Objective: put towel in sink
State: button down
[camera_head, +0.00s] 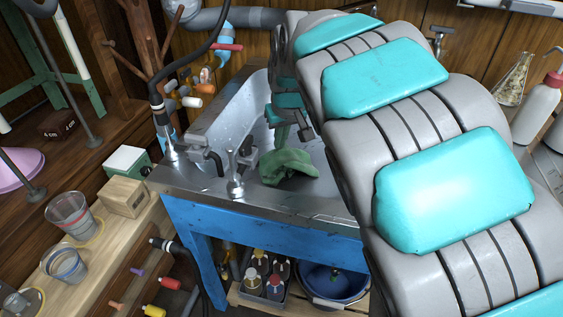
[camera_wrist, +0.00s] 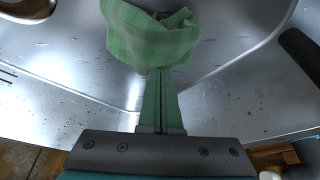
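The green checked towel (camera_head: 288,166) is bunched up at the near edge of the metal sink (camera_head: 226,126), in front of the basin opening. It also shows in the wrist view (camera_wrist: 150,36), overlapping the basin's curved rim. My gripper (camera_head: 281,138) points down above the towel. In the wrist view its two green fingers (camera_wrist: 162,72) are close together, with the towel bunched at their tips. They look shut on it. The fingertips are hidden by the cloth. I cannot tell whether the towel touches the metal below. My arm hides the right part of the sink.
Taps (camera_head: 235,172) stand on the sink's near left corner. A wooden rack with hanging tools (camera_head: 160,60) is behind the left side. Cups (camera_head: 72,212) and a wooden block (camera_head: 122,197) sit on the left bench. Bottles (camera_head: 265,275) and a blue bucket (camera_head: 335,283) are below the sink.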

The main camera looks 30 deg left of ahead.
jog(key=shift+f+b, duration=2.15)
jog(key=shift+f, duration=1.35)
notch_tip(320, 180, up, 9)
jog(key=p, duration=0.3)
jog(key=shift+r, duration=0.2)
jog(key=shift+d, duration=0.1)
